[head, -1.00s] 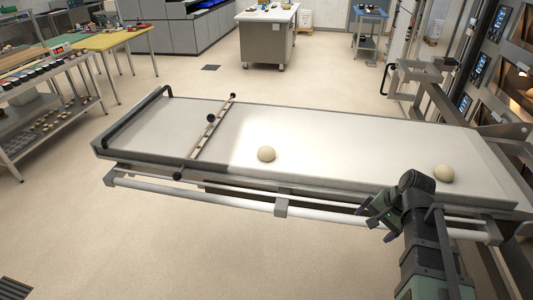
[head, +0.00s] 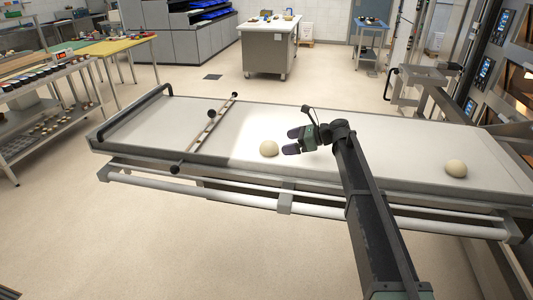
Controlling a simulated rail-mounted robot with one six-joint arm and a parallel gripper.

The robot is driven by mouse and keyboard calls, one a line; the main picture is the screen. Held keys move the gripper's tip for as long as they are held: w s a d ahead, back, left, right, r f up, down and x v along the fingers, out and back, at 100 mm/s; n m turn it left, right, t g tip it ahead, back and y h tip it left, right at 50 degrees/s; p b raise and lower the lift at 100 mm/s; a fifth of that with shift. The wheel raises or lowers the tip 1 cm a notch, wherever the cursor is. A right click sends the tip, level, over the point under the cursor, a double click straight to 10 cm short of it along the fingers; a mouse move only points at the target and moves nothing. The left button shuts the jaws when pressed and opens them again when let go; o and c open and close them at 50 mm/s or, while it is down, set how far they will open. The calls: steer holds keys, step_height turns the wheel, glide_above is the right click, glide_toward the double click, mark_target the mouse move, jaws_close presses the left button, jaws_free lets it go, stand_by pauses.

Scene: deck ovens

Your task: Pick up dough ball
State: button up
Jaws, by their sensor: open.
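A pale round dough ball (head: 269,149) lies on the light bed of the loader (head: 390,140), near its middle. A second dough ball (head: 456,168) lies toward the right end of the bed. My gripper (head: 292,141) is over the bed, just right of the middle dough ball, with its two dark fingertips pointing left toward it. The fingers are apart and nothing is between them. I cannot tell the exact height of the fingers above the bed.
A crossbar with black knobs (head: 211,127) lies across the bed, left of the middle ball. A black handle (head: 133,112) stands at the left end. Deck ovens (head: 490,75) are at the right.

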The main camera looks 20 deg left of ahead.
mark_target(275, 145)
steer(key=b+x, duration=0.2)
steer(key=x, duration=0.6)
steer(key=shift+s+a, duration=0.1)
steer(key=shift+a, duration=0.15)
steer(key=c, duration=1)
